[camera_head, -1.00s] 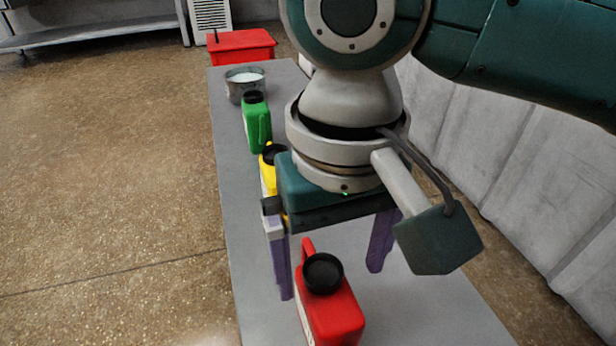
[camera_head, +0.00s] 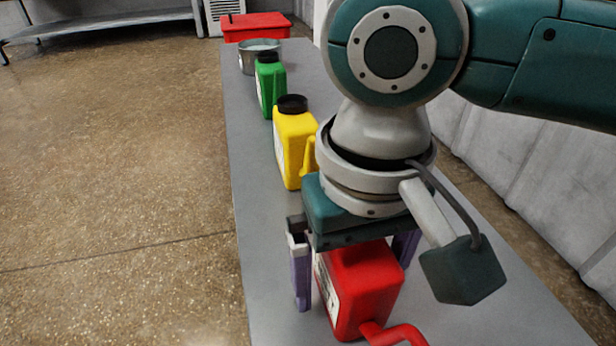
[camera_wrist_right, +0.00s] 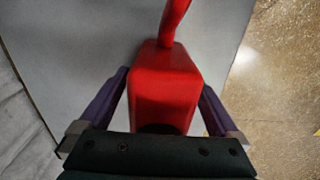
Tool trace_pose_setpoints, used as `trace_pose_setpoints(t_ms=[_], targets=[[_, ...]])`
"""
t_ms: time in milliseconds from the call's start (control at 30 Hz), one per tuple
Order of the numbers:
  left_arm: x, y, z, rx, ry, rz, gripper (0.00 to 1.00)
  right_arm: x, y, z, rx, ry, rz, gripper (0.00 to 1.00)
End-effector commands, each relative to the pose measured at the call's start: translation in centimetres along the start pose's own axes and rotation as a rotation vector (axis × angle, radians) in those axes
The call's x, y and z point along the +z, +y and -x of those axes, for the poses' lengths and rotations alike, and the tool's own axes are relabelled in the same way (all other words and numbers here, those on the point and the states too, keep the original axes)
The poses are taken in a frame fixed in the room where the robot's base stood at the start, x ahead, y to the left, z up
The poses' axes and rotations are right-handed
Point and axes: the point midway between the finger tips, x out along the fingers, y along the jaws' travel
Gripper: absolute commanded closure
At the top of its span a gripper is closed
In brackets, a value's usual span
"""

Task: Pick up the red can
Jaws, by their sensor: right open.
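The red can (camera_head: 362,285) is on the near part of the grey table, below my right gripper (camera_head: 352,285). The gripper is open, with one purple finger on each side of the can. In the right wrist view the can (camera_wrist_right: 165,88) lies between the fingers (camera_wrist_right: 160,100), with narrow gaps visible. Its red handle points toward the bottom right in the head view. Its dark cap is hidden there and partly shows by the palm in the wrist view. My left gripper is not in view.
Behind the gripper a yellow can (camera_head: 293,145), a green can (camera_head: 270,85) and a metal pot (camera_head: 258,60) stand along the table (camera_head: 262,260). A red box (camera_head: 257,27) is at the far end. Grey panels run along the right; open floor lies left.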

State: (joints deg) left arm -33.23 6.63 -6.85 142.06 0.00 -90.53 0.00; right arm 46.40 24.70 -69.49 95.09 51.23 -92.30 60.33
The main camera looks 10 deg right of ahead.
Motion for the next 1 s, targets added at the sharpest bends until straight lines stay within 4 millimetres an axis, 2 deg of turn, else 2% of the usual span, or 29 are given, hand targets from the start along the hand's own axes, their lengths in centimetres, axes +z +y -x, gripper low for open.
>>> trace_pose_setpoints(t_ms=[67, 900, 1000], targets=[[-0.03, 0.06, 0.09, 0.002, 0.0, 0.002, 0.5, -0.02, 0.01, 0.1, 0.0, 0.0, 0.0, 0.05], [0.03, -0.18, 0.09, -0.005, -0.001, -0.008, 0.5, -0.01, -0.01, 0.09, 0.0, 0.0, 0.0, 0.99], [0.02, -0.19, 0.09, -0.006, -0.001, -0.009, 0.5, -0.03, -0.01, 0.1, 0.0, 0.001, 0.0, 0.99]])
